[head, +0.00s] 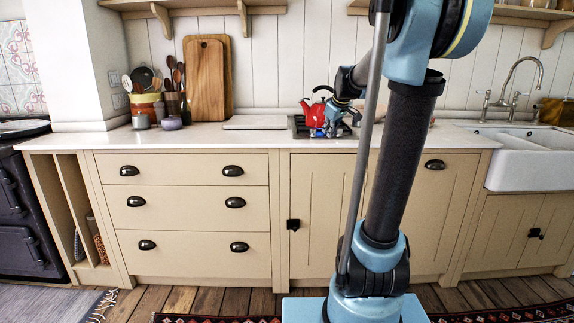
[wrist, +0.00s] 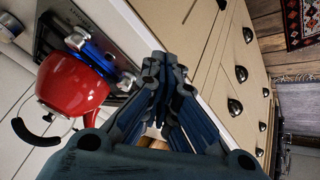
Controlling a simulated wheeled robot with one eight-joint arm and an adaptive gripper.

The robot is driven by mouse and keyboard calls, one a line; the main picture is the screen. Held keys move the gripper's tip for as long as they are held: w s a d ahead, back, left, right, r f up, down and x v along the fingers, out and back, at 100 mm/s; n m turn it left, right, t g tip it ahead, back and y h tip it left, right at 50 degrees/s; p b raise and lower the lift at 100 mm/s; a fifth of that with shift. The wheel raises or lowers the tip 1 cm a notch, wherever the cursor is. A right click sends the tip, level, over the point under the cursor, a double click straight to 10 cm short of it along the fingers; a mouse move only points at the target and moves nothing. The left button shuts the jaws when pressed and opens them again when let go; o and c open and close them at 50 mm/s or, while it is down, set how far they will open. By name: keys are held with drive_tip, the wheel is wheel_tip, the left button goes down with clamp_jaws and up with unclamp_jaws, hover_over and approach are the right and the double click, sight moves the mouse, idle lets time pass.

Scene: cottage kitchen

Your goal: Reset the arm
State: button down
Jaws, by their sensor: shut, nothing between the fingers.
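My gripper (wrist: 168,66) shows large in the wrist view, with its dark fingers drawn together and nothing held between them. It hangs above the front edge of the counter. In the head view my arm reaches over to the counter, and its end is small beside the red kettle (head: 316,115), so the fingers are hard to make out there. The red kettle also lies at the left of the wrist view (wrist: 72,88), apart from the fingers. A blue and silver object (wrist: 92,52) sits beside the kettle; I cannot tell what it is.
The pale counter (head: 240,138) holds a wooden board (head: 207,80) and utensil pots (head: 172,104) at left. A white sink (head: 535,158) and tap (head: 512,88) are at right. Drawers (head: 185,205) line the front. A patterned rug (head: 520,313) lies on the floor.

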drive_tip(key=s+f+m+g, duration=0.1)
drive_tip(key=s+f+m, duration=0.1)
drive_tip(key=s+f, duration=0.5)
drive_tip(key=s+d+f+m+g+h, duration=0.1)
drive_tip(key=s+f, duration=0.7)
drive_tip(key=s, duration=1.1)
drive_tip(key=s+f+m+g, duration=0.2)
drive_tip(key=s+f+m, duration=0.3)
drive_tip(key=s, duration=0.8)
wheel_tip(320, 180, down, 3)
drive_tip(key=shift+s+d+r+g, duration=0.2)
drive_tip(key=shift+d+g, duration=0.05)
drive_tip(key=shift+g, duration=0.15)
drive_tip(key=shift+w+f, duration=0.2)
drive_tip(key=shift+w, duration=0.3)
drive_tip(key=c, duration=2.3)
unclamp_jaws()
